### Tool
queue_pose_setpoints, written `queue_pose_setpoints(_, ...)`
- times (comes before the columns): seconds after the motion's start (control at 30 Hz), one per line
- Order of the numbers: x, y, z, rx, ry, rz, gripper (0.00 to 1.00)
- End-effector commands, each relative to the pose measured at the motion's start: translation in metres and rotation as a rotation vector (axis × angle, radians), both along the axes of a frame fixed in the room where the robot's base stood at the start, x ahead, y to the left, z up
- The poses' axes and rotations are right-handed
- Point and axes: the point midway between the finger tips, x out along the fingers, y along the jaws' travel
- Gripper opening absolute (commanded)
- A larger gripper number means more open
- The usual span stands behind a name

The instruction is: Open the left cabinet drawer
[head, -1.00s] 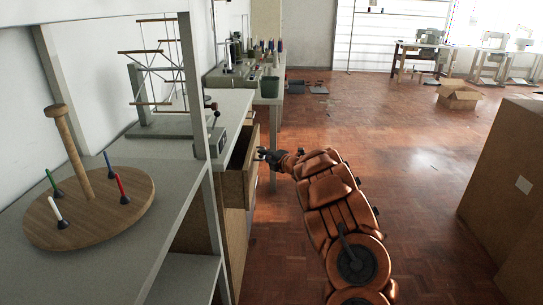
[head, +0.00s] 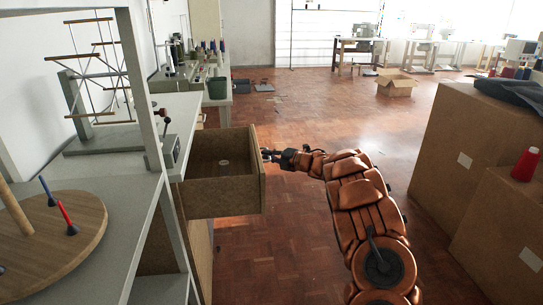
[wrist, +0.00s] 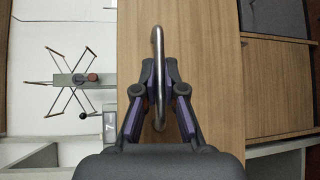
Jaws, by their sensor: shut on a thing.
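The wooden cabinet drawer (head: 222,197) stands well out from under the grey counter in the head view. Its inside shows, with a small round thing (head: 224,162) on its floor. My gripper (head: 267,154) is at the drawer's front face. In the wrist view my gripper (wrist: 160,88) is shut on the curved metal handle (wrist: 157,38), with a finger on each side of it. The wooden drawer front (wrist: 211,70) fills the middle behind the handle. The handle is too small to make out in the head view.
The counter (head: 190,108) holds a yarn winder (head: 92,75). A round wooden spool stand (head: 75,235) is on the near left shelf. The floor (head: 300,240) between is clear; a cardboard box (head: 396,87) lies farther back.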

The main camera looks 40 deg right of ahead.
Motion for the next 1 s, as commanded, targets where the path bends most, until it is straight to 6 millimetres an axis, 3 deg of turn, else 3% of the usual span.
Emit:
queue_pose_setpoints(0.33, 0.0002, -0.0038, 0.0029, 0.0, -0.005, -0.008, 0.0)
queue_pose_setpoints(0.37, 0.0001, -0.0039, 0.0027, 0.0, -0.005, -0.009, 0.12)
queue_pose_setpoints(0.6, -0.0002, -0.0029, 0.0019, 0.0, -0.003, -0.006, 0.35)
queue_pose_setpoints(1.0, -0.0066, -0.0046, 0.0021, 0.0, -0.002, -0.004, 0.35)
